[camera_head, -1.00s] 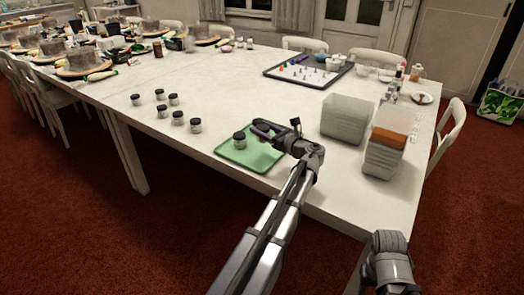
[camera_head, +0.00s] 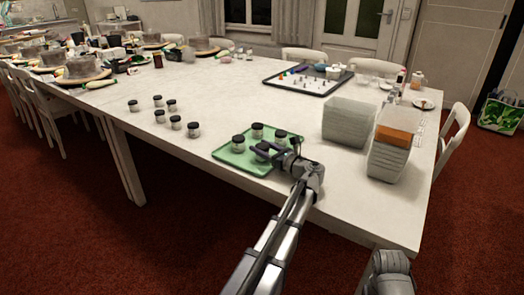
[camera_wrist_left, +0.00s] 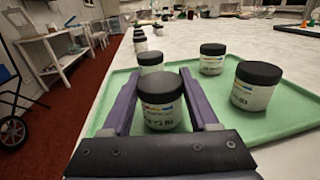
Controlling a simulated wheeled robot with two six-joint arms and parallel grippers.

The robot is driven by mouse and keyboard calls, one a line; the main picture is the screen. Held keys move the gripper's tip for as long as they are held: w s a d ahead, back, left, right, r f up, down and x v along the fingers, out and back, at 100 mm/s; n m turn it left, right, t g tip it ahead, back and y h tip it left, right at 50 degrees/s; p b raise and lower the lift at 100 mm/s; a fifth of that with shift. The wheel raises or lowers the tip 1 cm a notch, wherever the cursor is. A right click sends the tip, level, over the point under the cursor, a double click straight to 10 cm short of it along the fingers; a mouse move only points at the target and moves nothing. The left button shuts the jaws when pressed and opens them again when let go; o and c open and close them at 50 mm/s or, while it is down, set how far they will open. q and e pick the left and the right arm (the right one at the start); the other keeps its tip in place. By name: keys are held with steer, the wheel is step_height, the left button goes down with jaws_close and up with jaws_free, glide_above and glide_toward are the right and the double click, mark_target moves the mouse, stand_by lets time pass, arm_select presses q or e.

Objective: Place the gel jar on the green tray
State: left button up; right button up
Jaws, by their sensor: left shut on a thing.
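The green tray (camera_head: 228,155) lies near the table's front edge; it also shows in the left wrist view (camera_wrist_left: 285,128). My left gripper (camera_head: 262,152) is over the tray's near right part. Its purple fingers (camera_wrist_left: 160,100) are shut on a gel jar (camera_wrist_left: 160,108) with a black lid and white label, upright. Whether this jar touches the tray I cannot tell. Three other jars stand on the tray: one at the left (camera_head: 238,144), one at the back (camera_head: 257,130) and one at the right (camera_head: 281,137).
Several like jars (camera_head: 175,122) stand on the table left of the tray. Stacked clear containers (camera_head: 348,122) and a stack with an orange layer (camera_head: 393,150) stand to the right. A dark tray of small pieces (camera_head: 308,80) lies behind. The table's middle is clear.

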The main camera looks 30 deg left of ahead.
arm_select(q)
steer(key=shift+f, duration=0.2)
steer(key=o, duration=1.4)
steer(key=shift+r, duration=0.1)
steer(key=shift+r, duration=0.25)
steer(key=v, duration=1.2)
steer(key=shift+f, duration=0.15)
